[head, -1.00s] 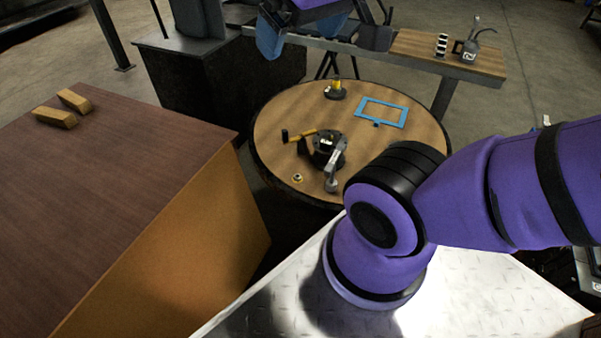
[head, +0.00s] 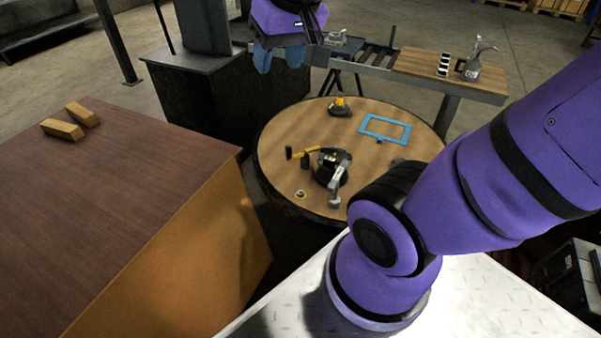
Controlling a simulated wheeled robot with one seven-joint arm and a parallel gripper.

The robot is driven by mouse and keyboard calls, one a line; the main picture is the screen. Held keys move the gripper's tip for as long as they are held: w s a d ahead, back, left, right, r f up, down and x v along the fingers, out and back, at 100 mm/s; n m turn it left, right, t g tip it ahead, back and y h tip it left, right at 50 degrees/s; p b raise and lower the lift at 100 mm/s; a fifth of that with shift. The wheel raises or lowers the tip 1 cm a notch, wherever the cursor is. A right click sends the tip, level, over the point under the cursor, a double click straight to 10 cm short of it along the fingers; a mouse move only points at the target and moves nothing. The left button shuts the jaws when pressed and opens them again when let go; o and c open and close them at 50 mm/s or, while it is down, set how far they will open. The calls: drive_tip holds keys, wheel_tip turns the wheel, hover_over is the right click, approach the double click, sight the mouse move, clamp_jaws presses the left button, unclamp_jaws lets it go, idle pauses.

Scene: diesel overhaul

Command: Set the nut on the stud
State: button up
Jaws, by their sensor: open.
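A small pale ring-like piece with a dark centre, which looks like the nut (head: 300,193), lies on the round wooden table (head: 275,150) near its front left edge. A black fixture with a grey arm (head: 332,168) stands to its right; I cannot make out a stud on it. A dark base with a yellow upright (head: 340,106) stands at the table's back; whether this carries the stud is unclear. My gripper (head: 279,60), with blue fingertips, is at the top of the head view, apart from the table things. It is open, with nothing visible between its fingers.
A blue rectangular frame (head: 385,130) lies at the table's back right. A yellow-handled tool (head: 305,153) lies beside the fixture. A brown cabinet with two wooden blocks (head: 70,122) stands left. A bench with an oil can (head: 472,66) is behind.

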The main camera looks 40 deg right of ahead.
drive_tip(key=w+d+f+m+g, duration=0.1)
drive_tip(key=w+d+f+m, duration=0.2)
drive_tip(key=w+f, duration=0.6)
drive_tip(key=m+g, duration=0.3)
drive_tip(key=m, duration=0.6)
hover_over(301, 194)
wheel_tip(301, 194, down, 36)
drive_tip(key=r, duration=0.1)
drive_tip(key=shift+w+d+f, duration=0.1)
drive_tip(key=shift+w+f, duration=0.05)
drive_tip(key=shift+f, duration=2.15)
drive_tip(key=shift+w+d+f, duration=0.1)
drive_tip(key=shift+w+f, duration=0.05)
drive_tip(key=shift+f, duration=2.15)
